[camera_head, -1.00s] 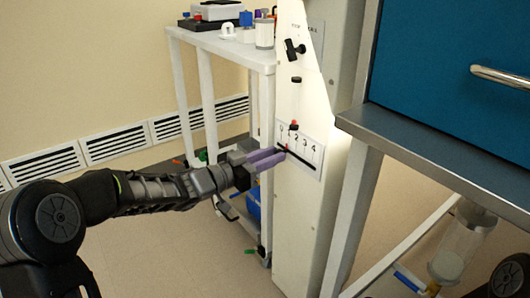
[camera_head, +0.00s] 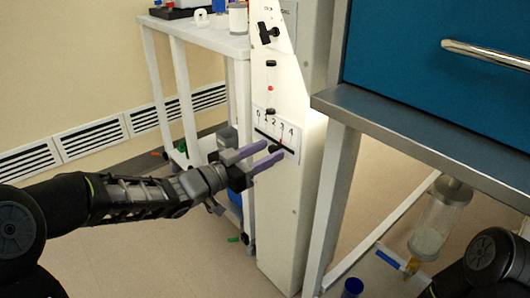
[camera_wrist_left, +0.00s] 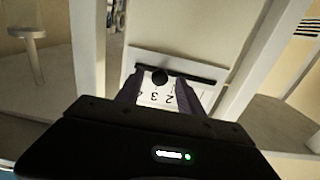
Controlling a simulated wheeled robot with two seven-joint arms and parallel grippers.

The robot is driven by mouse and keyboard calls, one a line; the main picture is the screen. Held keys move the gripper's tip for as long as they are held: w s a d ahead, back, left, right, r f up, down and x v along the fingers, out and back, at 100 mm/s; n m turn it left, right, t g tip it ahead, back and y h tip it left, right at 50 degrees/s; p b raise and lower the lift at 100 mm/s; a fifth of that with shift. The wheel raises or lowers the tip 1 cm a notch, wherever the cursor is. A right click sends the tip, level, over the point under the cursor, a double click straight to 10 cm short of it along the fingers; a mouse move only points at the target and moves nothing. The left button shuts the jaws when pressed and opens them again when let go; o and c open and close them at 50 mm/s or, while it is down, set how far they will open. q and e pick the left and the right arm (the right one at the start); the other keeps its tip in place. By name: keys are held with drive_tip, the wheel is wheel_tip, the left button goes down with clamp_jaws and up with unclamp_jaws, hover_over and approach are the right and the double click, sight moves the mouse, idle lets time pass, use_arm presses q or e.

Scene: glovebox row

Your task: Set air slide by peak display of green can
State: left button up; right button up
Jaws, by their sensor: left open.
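The air slide is a black knob (camera_head: 275,149) on a dark slot, under a white scale plate (camera_head: 287,133) numbered 0 to 4 on a tall white post. The knob stands near the 2 and 3 marks. My left gripper (camera_head: 273,152) is open, its purple fingers on either side of the knob. In the left wrist view the round knob (camera_wrist_left: 160,77) shows between the fingers, by the upside-down scale (camera_wrist_left: 158,98). A red float (camera_head: 270,88) is midway up the tube above the scale. I cannot make out a green can or peak display. My right gripper is out of view.
A white shelf cart (camera_head: 205,38) with containers stands left of the post. A blue cabinet (camera_head: 430,30) over a grey metal ledge (camera_head: 400,125) is close on the right. A clear canister (camera_head: 440,218) hangs below the ledge.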

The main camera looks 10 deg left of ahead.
use_arm(q)
drive_tip(key=shift+s+a, duration=0.1)
drive_tip(key=p+v, duration=0.2)
drive_tip(key=v, duration=0.5)
drive_tip(key=shift+s+a, duration=0.2)
drive_tip(key=shift+s, duration=0.05)
